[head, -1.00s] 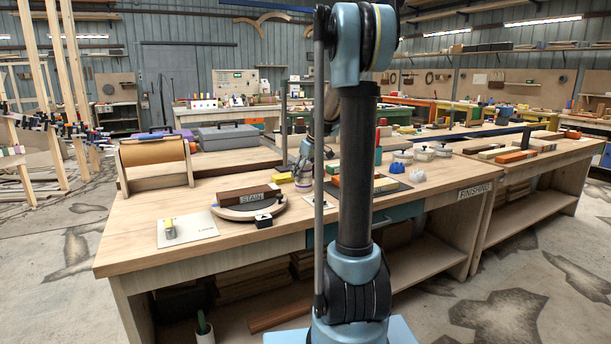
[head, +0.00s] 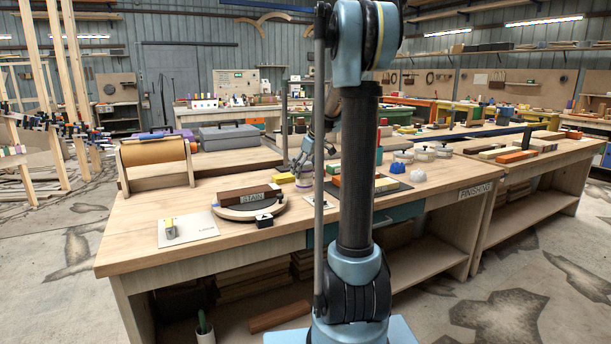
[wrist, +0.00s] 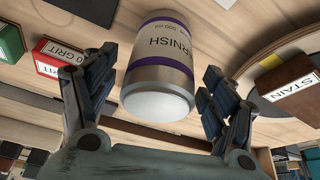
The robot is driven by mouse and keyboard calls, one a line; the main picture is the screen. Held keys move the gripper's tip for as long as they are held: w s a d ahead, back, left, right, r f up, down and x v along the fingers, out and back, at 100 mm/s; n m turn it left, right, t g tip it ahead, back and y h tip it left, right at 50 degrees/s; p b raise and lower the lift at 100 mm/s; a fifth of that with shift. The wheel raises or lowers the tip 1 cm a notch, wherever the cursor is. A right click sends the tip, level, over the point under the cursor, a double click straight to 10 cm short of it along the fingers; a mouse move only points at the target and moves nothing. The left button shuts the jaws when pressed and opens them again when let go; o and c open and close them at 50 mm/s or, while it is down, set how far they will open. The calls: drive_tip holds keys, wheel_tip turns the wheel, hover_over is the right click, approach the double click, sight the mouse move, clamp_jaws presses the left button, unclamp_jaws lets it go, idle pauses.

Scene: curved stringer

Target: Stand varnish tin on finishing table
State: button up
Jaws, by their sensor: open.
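The varnish tin (wrist: 160,75) is silver with a purple-edged pale label and a white end facing the wrist camera. In the head view the tin (head: 304,182) is small and stands on the finishing table (head: 150,205), left of my arm column. My gripper (wrist: 158,72) is open, with one finger on each side of the tin and gaps visible between. In the head view my gripper (head: 306,158) is just above the tin, partly hidden by my arm.
A brown STAIN block (head: 249,195) lies on a curved piece left of the tin. Red and green grit blocks (wrist: 60,57) lie on its other side. A paper roll (head: 152,150) and grey case (head: 229,135) are farther left.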

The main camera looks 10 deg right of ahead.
drive_tip(key=v, duration=1)
drive_tip(key=shift+s+r, duration=0.15)
drive_tip(key=s+f+m+h, duration=0.1)
drive_tip(key=s+f+m, duration=0.1)
drive_tip(key=s+f, duration=0.5)
drive_tip(key=s+a+f+m+g, duration=0.1)
drive_tip(key=s+f, duration=0.7)
drive_tip(key=s, duration=1.2)
drive_tip(key=s+f+m+h, duration=0.1)
drive_tip(key=s+f+m, duration=0.2)
drive_tip(key=s+f, duration=0.4)
drive_tip(key=s, duration=0.6)
drive_tip(key=shift+s+a+f+m+h, duration=0.2)
drive_tip(key=shift+a+f+m+h, duration=0.1)
drive_tip(key=shift+a+f+m, duration=0.1)
